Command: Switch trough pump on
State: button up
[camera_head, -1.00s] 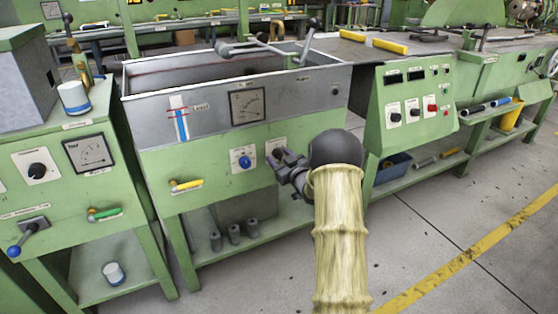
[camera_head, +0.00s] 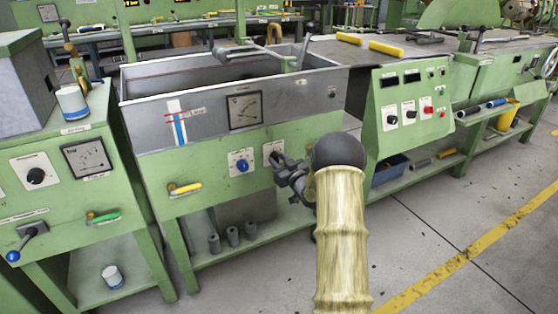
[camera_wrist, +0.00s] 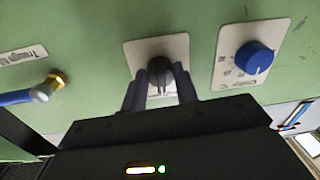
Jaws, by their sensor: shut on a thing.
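A dark rotary knob (camera_wrist: 160,72) sits on a cream plate (camera_wrist: 179,48) on the green trough front. In the wrist view, my gripper (camera_wrist: 158,82) has one finger on each side of this knob and is shut on it. The knob's setting is hard to read. In the head view, my gripper (camera_head: 277,162) is at the right-hand plate (camera_head: 273,148) below the trough; it hides the knob there. A blue knob (camera_head: 243,165) on its own plate is just left of it, and shows on the right in the wrist view (camera_wrist: 255,59).
A yellow-handled valve (camera_head: 185,188) is farther left on the trough front. The grey trough wall (camera_head: 290,100) with its gauge (camera_head: 244,110) rises above. A control panel (camera_head: 411,105) stands to the right. The floor (camera_head: 430,215) at right is clear.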

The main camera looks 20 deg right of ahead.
jog(key=m+p, duration=0.1)
jog(key=m, duration=0.1)
jog(key=m+p, duration=0.3)
jog(key=m, duration=0.1)
jog(key=shift+w+r, duration=0.1)
jog(key=shift+r, duration=0.3)
jog(key=m+p, duration=0.2)
jog(key=m, duration=0.1)
jog(key=shift+w+t, duration=0.1)
jog(key=shift+t, duration=0.2)
jog(key=shift+f+m+h+p, duration=0.15)
jog(key=shift+m+h+p, duration=0.25)
jog(key=shift+m, duration=0.7)
jog(key=o, duration=0.9)
jog(key=shift+o, duration=0.3)
jog(key=shift+f, duration=0.15)
jog(key=shift+a, duration=0.1)
jog(key=shift+f, duration=0.1)
